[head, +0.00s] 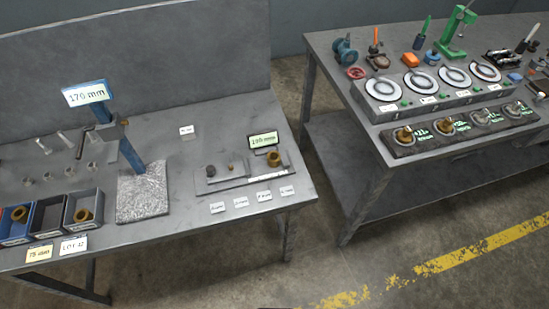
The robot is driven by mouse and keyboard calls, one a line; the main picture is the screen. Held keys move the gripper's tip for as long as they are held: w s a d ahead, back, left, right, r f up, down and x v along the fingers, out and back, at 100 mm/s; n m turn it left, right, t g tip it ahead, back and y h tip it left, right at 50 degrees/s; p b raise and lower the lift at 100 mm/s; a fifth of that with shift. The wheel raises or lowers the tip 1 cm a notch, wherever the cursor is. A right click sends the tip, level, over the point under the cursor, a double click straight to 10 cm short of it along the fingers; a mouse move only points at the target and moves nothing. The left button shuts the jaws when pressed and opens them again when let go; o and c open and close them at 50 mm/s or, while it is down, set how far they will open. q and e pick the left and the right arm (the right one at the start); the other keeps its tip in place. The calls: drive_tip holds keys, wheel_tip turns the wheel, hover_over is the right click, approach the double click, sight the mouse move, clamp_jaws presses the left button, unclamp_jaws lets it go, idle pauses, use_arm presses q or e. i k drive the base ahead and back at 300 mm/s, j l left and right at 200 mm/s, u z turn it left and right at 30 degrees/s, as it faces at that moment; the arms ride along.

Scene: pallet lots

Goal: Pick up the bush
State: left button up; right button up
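Several brass-coloured rings that look like bushes are in the head view. One bush (273,158) stands on the grey fixture plate at the right of the near table, beside a display reading about 100 mm. Another bush (83,215) lies in the grey bin, and one more ring (20,213) lies in the blue bin at the left. On the right bench, one brass ring (404,135) sits in the dark tray, with another (445,126) beside it. I cannot tell which one the task means. Neither of my grippers is in view.
The near table (150,248) holds a granite block (142,195) with a blue gauge stand (130,155) reading about 170 mm, and several small labels. The right bench (335,60) carries a row of round dials and tools. Open floor with a yellow line (440,258) lies in front.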

sight(273, 154)
drive_tip(key=k+j, duration=0.1)
drive_tip(key=k, duration=0.25)
drive_tip(key=k+u, duration=0.1)
drive_tip(key=u, duration=0.3)
drive_tip(key=j+u, duration=0.1)
drive_tip(key=u, duration=0.25)
drive_tip(key=k+j+u, duration=0.1)
drive_tip(key=u, duration=0.3)
drive_tip(key=k+j+u, duration=0.1)
drive_tip(key=u, duration=0.3)
